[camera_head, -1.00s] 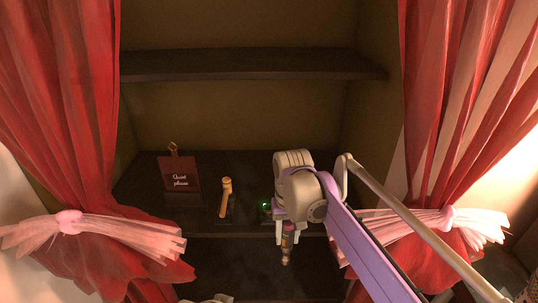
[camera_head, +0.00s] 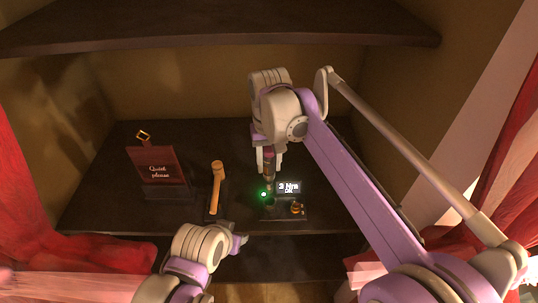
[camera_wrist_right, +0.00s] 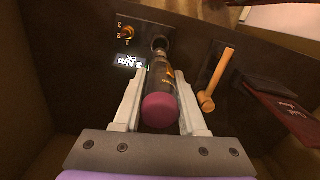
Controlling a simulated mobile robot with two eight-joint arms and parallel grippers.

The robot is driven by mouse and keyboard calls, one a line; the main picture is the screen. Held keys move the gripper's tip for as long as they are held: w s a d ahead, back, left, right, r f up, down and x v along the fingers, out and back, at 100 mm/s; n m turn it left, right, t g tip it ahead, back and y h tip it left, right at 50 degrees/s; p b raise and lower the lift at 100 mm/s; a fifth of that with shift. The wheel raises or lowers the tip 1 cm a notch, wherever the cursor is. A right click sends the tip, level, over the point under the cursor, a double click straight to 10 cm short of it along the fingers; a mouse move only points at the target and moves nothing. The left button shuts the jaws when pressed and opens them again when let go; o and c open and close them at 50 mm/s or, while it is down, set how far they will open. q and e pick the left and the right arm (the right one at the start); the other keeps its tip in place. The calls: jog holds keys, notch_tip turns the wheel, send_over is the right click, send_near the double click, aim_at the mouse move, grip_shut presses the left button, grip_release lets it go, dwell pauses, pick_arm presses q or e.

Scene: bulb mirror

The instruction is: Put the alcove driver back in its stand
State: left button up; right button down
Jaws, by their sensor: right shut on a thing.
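The driver (camera_head: 268,166), dark with a purple-red cap, is held roughly upright in my right gripper (camera_head: 268,158). In the right wrist view the driver (camera_wrist_right: 162,82) lies between both fingers of the right gripper (camera_wrist_right: 160,90), its cap toward the camera. Its lower end is at a round socket ring (camera_wrist_right: 160,44) on the stand; I cannot tell how deep it sits. The stand (camera_head: 284,212) is a dark block with a lit display (camera_head: 289,187) reading "3 Nm OK" and a green light (camera_head: 264,194). My left gripper (camera_head: 239,239) is low in the head view, apart from the stand; its fingers are unclear.
A wooden-handled tool (camera_head: 216,186) stands on a dark base left of the stand. A "Quiet please" sign (camera_head: 157,168) is further left. A small orange knob (camera_head: 296,208) is on the stand's right. A shelf (camera_head: 220,28) spans above; red curtains (camera_head: 30,250) flank the alcove.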

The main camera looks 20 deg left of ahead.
aim_at(269, 175)
jog(key=shift+s, duration=0.3)
jog(key=shift+w+f, duration=0.2)
jog(key=shift+f, duration=0.3)
jog(key=shift+s+f+b, duration=0.1)
jog(key=shift+f+b, duration=0.75)
jog(key=shift+f, duration=0.75)
jog(key=shift+r, duration=0.1)
jog(key=shift+w, duration=0.25)
pick_arm(q)
jog(key=shift+s+f, duration=0.4)
jog(key=shift+f, duration=0.2)
jog(key=shift+s+f, duration=0.4)
jog(key=shift+f, duration=0.2)
jog(key=shift+s, duration=0.1)
pick_arm(e)
jog(key=shift+s, duration=0.2)
pick_arm(q)
jog(key=shift+f, duration=0.15)
pick_arm(e)
jog(key=shift+f, duration=0.3)
